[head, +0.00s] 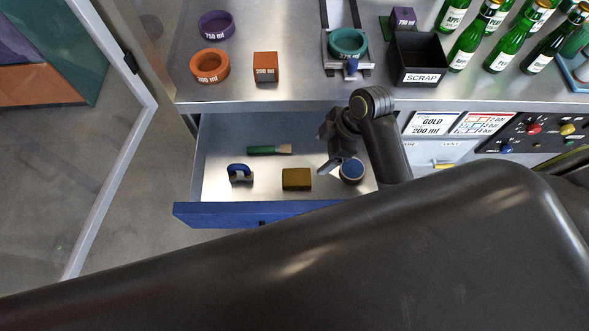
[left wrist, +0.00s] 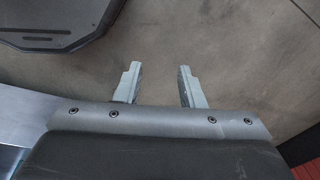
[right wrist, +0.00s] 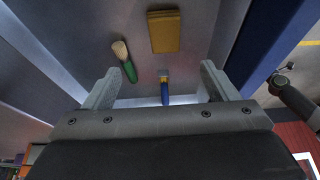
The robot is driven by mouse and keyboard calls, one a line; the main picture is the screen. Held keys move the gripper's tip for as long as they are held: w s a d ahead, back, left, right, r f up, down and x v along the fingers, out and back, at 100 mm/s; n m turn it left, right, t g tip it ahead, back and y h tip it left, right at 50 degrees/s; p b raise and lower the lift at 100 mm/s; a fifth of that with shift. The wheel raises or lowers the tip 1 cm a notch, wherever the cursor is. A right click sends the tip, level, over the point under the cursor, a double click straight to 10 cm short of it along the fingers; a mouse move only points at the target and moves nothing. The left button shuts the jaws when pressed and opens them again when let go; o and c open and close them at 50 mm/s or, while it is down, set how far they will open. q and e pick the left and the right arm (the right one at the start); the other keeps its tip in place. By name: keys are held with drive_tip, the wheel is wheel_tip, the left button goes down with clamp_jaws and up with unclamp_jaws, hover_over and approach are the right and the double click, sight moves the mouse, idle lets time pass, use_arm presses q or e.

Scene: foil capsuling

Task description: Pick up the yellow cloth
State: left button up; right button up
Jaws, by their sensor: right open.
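The yellow cloth (head: 297,179) is a folded, mustard-coloured block lying flat in the open drawer (head: 222,150), near its front wall. It also shows in the right wrist view (right wrist: 164,32), beyond the fingertips and apart from them. My right gripper (head: 329,166) is over the drawer, to the right of the cloth in the head view. Its fingers are spread with nothing between them in the right wrist view (right wrist: 158,72). My left gripper (left wrist: 158,78) is open and empty above the grey floor. It does not show clearly in the head view.
The blue drawer front (head: 215,214) is an edge. Above, the counter holds rings, an orange block (head: 265,67), a scrap bin (head: 418,60) and bottles.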

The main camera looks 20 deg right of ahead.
approach(298, 177)
drive_tip(key=x, duration=0.3)
drive_tip(key=shift+w+d+p, duration=0.1)
drive_tip(key=shift+w+p, duration=0.15)
drive_tip(key=shift+p, duration=0.15)
drive_tip(key=shift+f, duration=0.45)
drive_tip(key=shift+a+f, duration=0.15)
drive_tip(key=shift+a, duration=0.05)
drive_tip(key=p+x, duration=0.1)
drive_tip(key=x, duration=0.2)
drive_tip(key=shift+s+a+f, duration=0.15)
drive_tip(key=shift+a+f, duration=0.05)
drive_tip(key=shift+a, duration=0.05)
use_arm(q)
drive_tip(key=shift+s+r, duration=0.85)
drive_tip(key=shift+r, duration=0.2)
use_arm(e)
drive_tip(key=shift+a+f, duration=0.2)
drive_tip(key=shift+f, duration=0.5)
drive_tip(key=c, duration=1.1)
